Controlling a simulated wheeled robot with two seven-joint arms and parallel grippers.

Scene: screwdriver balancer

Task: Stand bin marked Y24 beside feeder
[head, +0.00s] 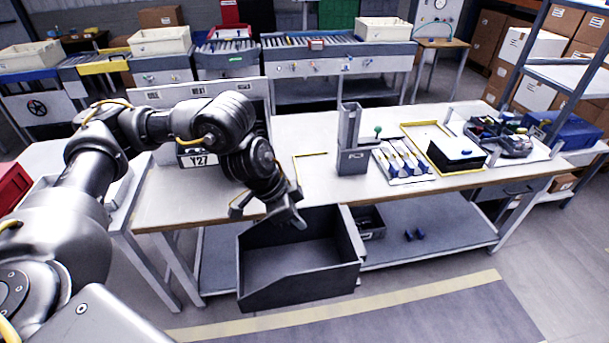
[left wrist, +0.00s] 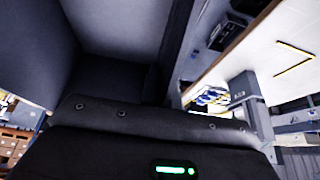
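A large dark grey open bin (head: 300,274) hangs in front of the workbench's front edge, clear of the floor. Its label is not visible, so I cannot read whether it is Y24. My left gripper (head: 284,213) is at the bin's far rim and appears shut on it; the fingertips are partly hidden. In the left wrist view the bin's inside (left wrist: 115,32) fills the upper left. The grey upright feeder (head: 352,150) stands on the bench, behind and right of the bin. A bin labelled Y27 (head: 198,160) stands at the bench's back left, partly behind my arm. My right gripper is not in view.
A yellow corner mark (head: 325,154) lies on clear bench top left of the feeder. Right of the feeder are a white tray with blue-handled tools (head: 403,163) and a black box (head: 456,153). The lower shelf (head: 430,235) holds a small dark bin (head: 371,224).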

